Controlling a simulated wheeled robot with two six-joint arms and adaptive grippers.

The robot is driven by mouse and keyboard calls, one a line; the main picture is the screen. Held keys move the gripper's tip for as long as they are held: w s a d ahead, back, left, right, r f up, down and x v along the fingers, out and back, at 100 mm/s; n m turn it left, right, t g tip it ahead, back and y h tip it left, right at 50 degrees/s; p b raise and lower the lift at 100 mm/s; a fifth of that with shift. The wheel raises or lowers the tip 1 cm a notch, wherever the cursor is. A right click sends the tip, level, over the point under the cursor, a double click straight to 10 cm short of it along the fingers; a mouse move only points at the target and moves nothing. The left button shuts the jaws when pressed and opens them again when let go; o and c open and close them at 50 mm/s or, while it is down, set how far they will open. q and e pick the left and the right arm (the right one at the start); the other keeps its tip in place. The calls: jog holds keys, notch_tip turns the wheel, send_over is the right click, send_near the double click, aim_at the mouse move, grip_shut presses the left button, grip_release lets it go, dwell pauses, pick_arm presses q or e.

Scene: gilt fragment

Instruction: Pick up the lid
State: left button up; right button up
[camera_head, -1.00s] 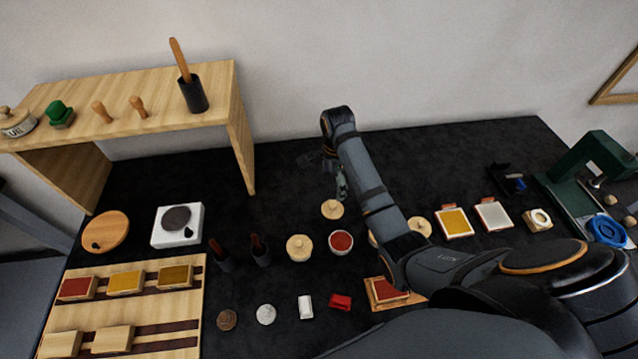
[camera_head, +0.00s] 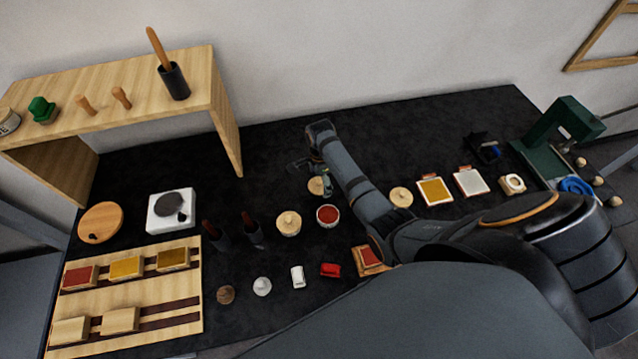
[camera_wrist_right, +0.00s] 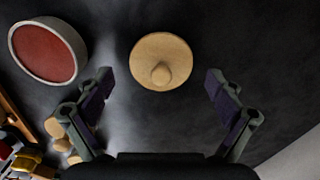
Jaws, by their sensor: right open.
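A round pale wooden lid (camera_head: 317,187) with a small knob lies on the black table, just behind a bowl of red pigment (camera_head: 328,216). My right gripper (camera_head: 321,178) is over the lid and partly hides it in the head view. In the right wrist view the lid (camera_wrist_right: 161,62) lies beyond the fingertips, centred between the two spread fingers of the open, empty right gripper (camera_wrist_right: 158,84). The red bowl (camera_wrist_right: 48,52) is to its left there. My left gripper is not in view.
A similar lidded wooden pot (camera_head: 288,223) stands left of the red bowl, and another wooden lid (camera_head: 401,197) lies right of my forearm. Pigment trays (camera_head: 435,191) and a green press (camera_head: 550,150) are at the right. A wooden shelf (camera_head: 140,85) stands at the back left. The table behind the gripper is clear.

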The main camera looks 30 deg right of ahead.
jog(key=shift+w+f, duration=0.1)
jog(key=shift+f, duration=0.2)
jog(key=c, duration=1)
jog(key=shift+s+a+r, duration=0.1)
jog(key=shift+s, duration=0.25)
jog(key=c, duration=0.7)
jog(key=shift+c, duration=0.5)
jog(key=shift+c, duration=0.3)
